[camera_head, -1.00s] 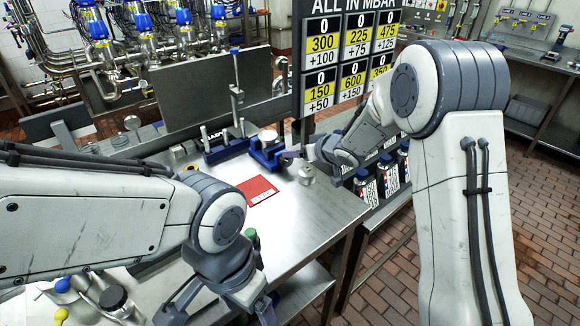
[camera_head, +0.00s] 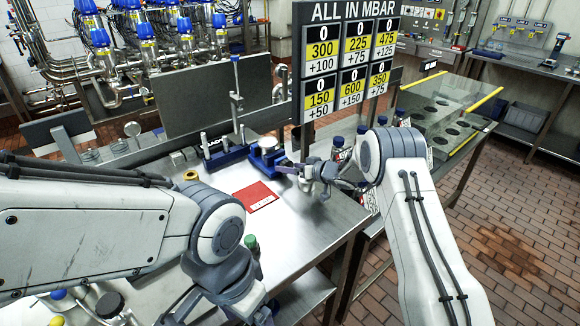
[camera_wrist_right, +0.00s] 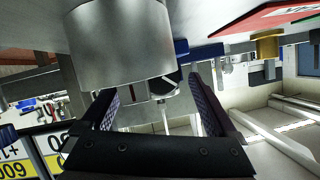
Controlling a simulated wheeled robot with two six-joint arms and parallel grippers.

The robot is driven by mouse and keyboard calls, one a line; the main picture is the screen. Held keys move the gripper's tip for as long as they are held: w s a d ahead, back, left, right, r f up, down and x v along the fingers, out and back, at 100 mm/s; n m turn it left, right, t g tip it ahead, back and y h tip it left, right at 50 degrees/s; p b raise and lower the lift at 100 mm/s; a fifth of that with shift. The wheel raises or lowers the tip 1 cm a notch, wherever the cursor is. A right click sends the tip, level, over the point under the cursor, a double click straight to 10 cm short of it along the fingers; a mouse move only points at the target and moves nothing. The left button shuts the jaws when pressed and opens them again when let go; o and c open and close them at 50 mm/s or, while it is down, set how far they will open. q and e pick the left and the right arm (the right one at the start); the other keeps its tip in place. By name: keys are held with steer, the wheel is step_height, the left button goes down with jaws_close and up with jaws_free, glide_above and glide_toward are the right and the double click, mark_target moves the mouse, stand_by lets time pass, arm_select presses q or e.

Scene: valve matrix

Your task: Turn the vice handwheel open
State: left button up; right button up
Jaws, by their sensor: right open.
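The blue vice (camera_head: 268,158) stands at the table's back right edge, with a round pale piece on top. My right gripper (camera_head: 284,171) is just right of and in front of it, pointing left. Its handwheel cannot be made out clearly in the head view; my gripper covers that side. In the right wrist view my open right gripper (camera_wrist_right: 152,88) has its fingers apart. A dark curved part with a silver rod (camera_wrist_right: 168,88) shows between and beyond them; I cannot tell contact. My left arm's gripper is at the bottom left, cut off by the frame.
A metal cylinder (camera_wrist_right: 120,45) is large and close to my right fingers in the wrist view. A red sheet (camera_head: 256,196) lies on the steel table (camera_head: 300,225). A blue-based stand (camera_head: 222,155) is left of the vice. The number board (camera_head: 345,65) rises behind.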

steer(key=shift+w+a+f, duration=0.15)
steer(key=shift+w+a, duration=0.15)
steer(key=shift+c, duration=0.3)
steer(key=c, duration=1.3)
steer(key=shift+a+f+n+t+h+b, duration=0.1)
steer(key=shift+f+n+t+h+b, duration=0.15)
steer(key=shift+n+b, duration=0.7)
steer(key=n+t+h+b, duration=0.1)
steer(key=n+b, duration=0.1)
steer(key=b, duration=0.4)
steer(key=shift+s+h+b, duration=0.1)
steer(key=shift+h+b, duration=0.25)
steer(key=shift+b, duration=0.05)
steer(key=shift+r+n+t+h+b, duration=0.2)
steer(key=shift+n+t+h+b, duration=0.2)
steer(key=shift+b, duration=0.45)
steer(key=o, duration=1.4)
steer(key=shift+c, duration=0.2)
